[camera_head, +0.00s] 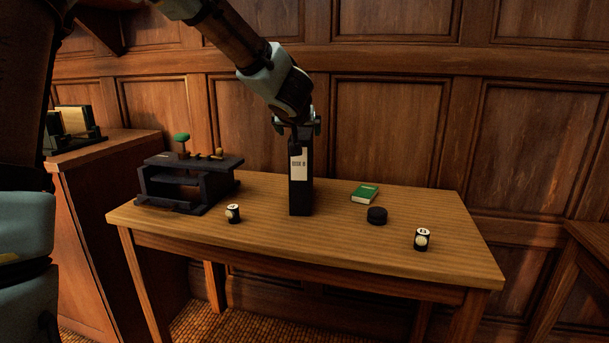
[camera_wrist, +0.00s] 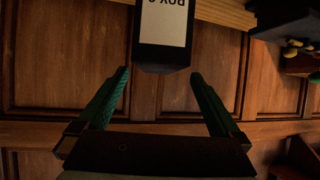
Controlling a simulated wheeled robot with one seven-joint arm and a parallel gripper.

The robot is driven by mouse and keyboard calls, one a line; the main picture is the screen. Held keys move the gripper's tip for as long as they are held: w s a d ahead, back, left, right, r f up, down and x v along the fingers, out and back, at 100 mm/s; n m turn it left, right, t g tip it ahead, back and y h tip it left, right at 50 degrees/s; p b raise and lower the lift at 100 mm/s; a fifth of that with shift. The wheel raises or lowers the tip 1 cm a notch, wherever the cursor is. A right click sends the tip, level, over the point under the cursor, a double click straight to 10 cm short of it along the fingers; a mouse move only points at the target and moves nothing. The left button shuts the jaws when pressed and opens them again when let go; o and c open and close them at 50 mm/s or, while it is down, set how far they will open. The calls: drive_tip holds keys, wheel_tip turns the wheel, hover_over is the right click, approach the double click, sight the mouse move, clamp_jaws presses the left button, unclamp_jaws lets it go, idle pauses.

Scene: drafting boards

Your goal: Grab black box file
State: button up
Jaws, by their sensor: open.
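The black box file (camera_head: 300,189) stands upright on the wooden table (camera_head: 440,225), with a white label on its spine. My gripper (camera_head: 297,128) is right at its top edge in the head view, pointing down. In the wrist view the box file (camera_wrist: 162,56) shows upside down at the top. The two green-padded fingers of my gripper (camera_wrist: 160,82) are spread wide, one to each side of the box's near end. Nothing is clamped between them. Whether either finger touches the box is unclear.
A dark shelf organizer (camera_head: 178,185) with small items stands at the left. A small labelled jar (camera_head: 233,213) is left of the box. A green book (camera_head: 365,194), a black round tin (camera_head: 377,215) and another jar (camera_head: 422,239) are to the right. A panelled wall is behind.

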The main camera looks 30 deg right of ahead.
sight(302, 133)
drive_tip(key=shift+r+x, duration=0.1)
drive_tip(key=shift+x, duration=1.65)
drive_tip(key=shift+r+x, duration=0.15)
drive_tip(key=shift+x, duration=1.6)
drive_tip(key=shift+d, duration=0.2)
clamp_jaws()
drive_tip(key=shift+r, duration=0.15)
